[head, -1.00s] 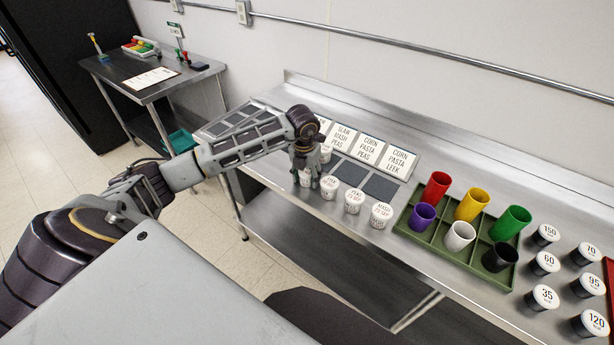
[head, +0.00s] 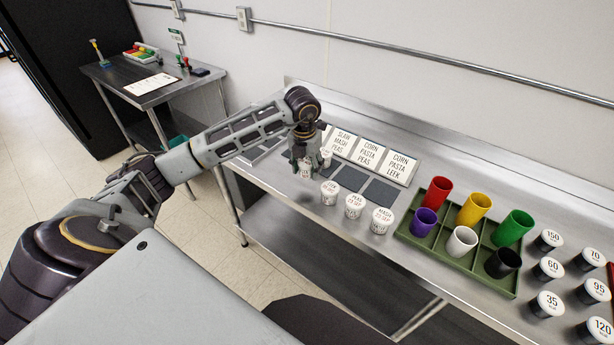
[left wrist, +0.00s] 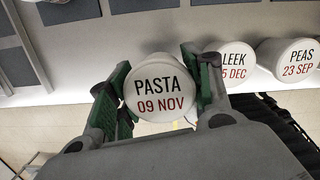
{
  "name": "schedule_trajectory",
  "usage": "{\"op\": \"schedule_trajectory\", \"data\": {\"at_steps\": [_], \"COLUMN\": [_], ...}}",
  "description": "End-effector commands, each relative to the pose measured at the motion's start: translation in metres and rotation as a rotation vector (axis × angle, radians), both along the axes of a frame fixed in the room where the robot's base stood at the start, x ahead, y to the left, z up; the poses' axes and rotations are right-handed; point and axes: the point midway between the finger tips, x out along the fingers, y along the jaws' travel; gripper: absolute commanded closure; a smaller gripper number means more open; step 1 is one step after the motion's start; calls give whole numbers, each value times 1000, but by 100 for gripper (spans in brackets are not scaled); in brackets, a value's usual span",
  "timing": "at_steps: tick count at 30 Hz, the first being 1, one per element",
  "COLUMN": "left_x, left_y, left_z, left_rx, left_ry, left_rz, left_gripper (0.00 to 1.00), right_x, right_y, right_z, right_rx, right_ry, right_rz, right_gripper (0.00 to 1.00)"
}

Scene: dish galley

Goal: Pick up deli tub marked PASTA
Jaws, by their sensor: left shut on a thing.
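The white deli tub marked PASTA, 09 NOV (left wrist: 160,92) sits between the green-padded fingers of my left gripper (left wrist: 160,98) in the left wrist view. The gripper is shut on its sides, and the lid faces the camera. In the head view, my left gripper (head: 306,164) holds the tub (head: 305,171) at the left end of the front row of tubs, mostly covered by the fingers. It appears slightly above the counter. My right gripper is in neither view.
LEEK (head: 330,191), PEAS (head: 354,206) and MASH (head: 382,220) tubs stand right of the gripper. Another white tub (left wrist: 68,11) stands behind it. Order cards (head: 398,167) and dark squares (head: 381,192) lie behind. A green tray (head: 411,237) holds coloured cups, with black numbered jars (head: 547,268) beyond.

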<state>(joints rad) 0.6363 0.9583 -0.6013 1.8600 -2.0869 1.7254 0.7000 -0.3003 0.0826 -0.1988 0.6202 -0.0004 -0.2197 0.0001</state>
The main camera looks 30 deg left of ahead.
Motion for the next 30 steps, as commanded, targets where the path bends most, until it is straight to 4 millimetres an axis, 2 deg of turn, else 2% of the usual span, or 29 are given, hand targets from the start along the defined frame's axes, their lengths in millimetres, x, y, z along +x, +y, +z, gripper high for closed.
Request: {"op": "schedule_trajectory", "data": {"at_steps": [3, 10, 19, 30], "left_x": [1, 0, 0, 0], "left_y": [0, 0, 0, 0], "left_z": [17, 35, 39, 40], "left_rx": [1, 0, 1, 0], "left_ry": [-4, -2, 0, 0], "left_rz": [-1, -1, -1, -1], "left_gripper": [76, 76, 76, 76], "right_x": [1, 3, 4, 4], "right_y": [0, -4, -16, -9], "right_z": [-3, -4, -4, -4], "right_rx": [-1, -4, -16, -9], "right_ry": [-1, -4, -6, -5], "right_rz": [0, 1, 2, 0], "right_gripper": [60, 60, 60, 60]}}
